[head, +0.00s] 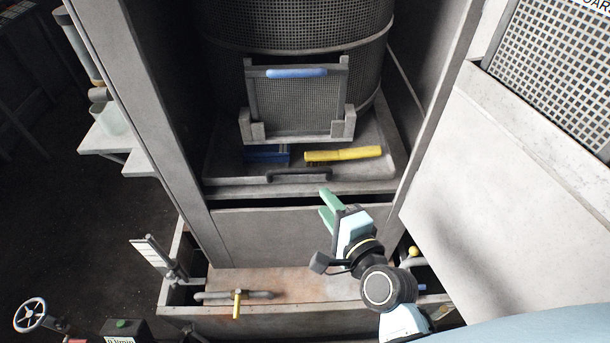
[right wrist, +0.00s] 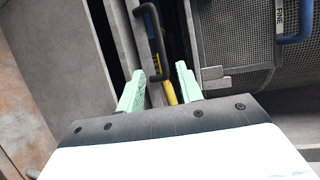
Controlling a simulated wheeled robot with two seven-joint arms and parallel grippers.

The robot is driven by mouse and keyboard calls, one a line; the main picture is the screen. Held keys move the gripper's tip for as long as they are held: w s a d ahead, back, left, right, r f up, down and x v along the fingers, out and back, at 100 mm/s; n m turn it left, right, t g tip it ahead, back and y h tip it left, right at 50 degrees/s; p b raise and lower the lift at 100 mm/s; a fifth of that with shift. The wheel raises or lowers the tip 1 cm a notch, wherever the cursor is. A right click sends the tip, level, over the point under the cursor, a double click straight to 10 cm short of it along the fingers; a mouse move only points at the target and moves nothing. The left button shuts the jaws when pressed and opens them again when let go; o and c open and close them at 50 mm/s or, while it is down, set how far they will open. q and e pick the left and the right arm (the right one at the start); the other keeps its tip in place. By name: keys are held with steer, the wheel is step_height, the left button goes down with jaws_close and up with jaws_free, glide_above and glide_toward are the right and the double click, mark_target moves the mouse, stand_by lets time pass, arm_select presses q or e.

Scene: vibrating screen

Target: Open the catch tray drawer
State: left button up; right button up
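The catch tray drawer (head: 225,170) is a grey metal tray low inside the machine frame, with a dark bar handle (head: 298,174) along its front. In the right wrist view the handle (right wrist: 153,30) runs upward from between and beyond my fingertips. My right gripper (head: 324,202) has pale green fingers and sits just in front of the tray, near the handle's right end. In the right wrist view the gripper (right wrist: 160,68) is open, with a finger on each side of the handle's near end. I cannot tell whether it touches the handle. My left gripper is not in view.
A yellow brush (head: 343,154) and a blue object (head: 266,154) lie in the tray. A mesh screen panel with a blue handle (head: 296,72) stands above it. Grey frame posts flank the opening. A lower trough (head: 300,285) with a yellow-handled bar lies in front.

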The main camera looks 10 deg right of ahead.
mark_target(302, 173)
steer(key=x, duration=1.1)
steer(key=shift+a+f+b, duration=0.1)
steer(key=shift+b, duration=0.2)
steer(key=shift+c, duration=0.4)
jaws_close()
steer(key=shift+s, duration=0.1)
